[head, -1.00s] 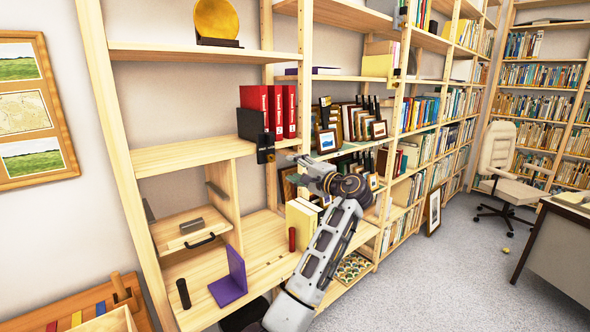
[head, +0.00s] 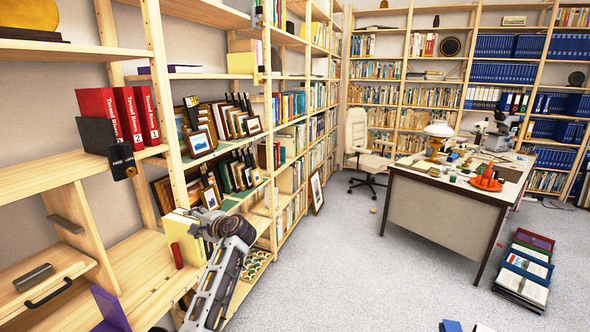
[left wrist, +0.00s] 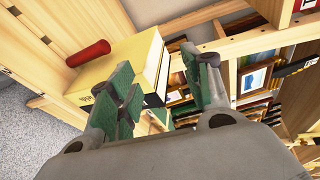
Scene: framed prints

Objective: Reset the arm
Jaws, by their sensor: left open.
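My left arm comes up from the bottom of the head view. Its gripper (head: 192,222) is in front of the shelving, close to a cream box file (head: 180,232). In the left wrist view the green-padded fingers (left wrist: 165,76) are apart, with nothing seen held between them. The cream box file (left wrist: 125,68) and a dark red cylinder (left wrist: 88,54) show beyond the fingers. Several framed prints stand on two shelf levels, an upper row (head: 200,142) and a lower row (head: 210,197). My right gripper is not in view.
Red binders (head: 146,115) stand on the left shelf. A framed picture (head: 316,190) leans on the floor against the shelving. A cluttered desk (head: 430,212) and an office chair (head: 366,155) stand right. Crates (head: 522,270) lie on the floor.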

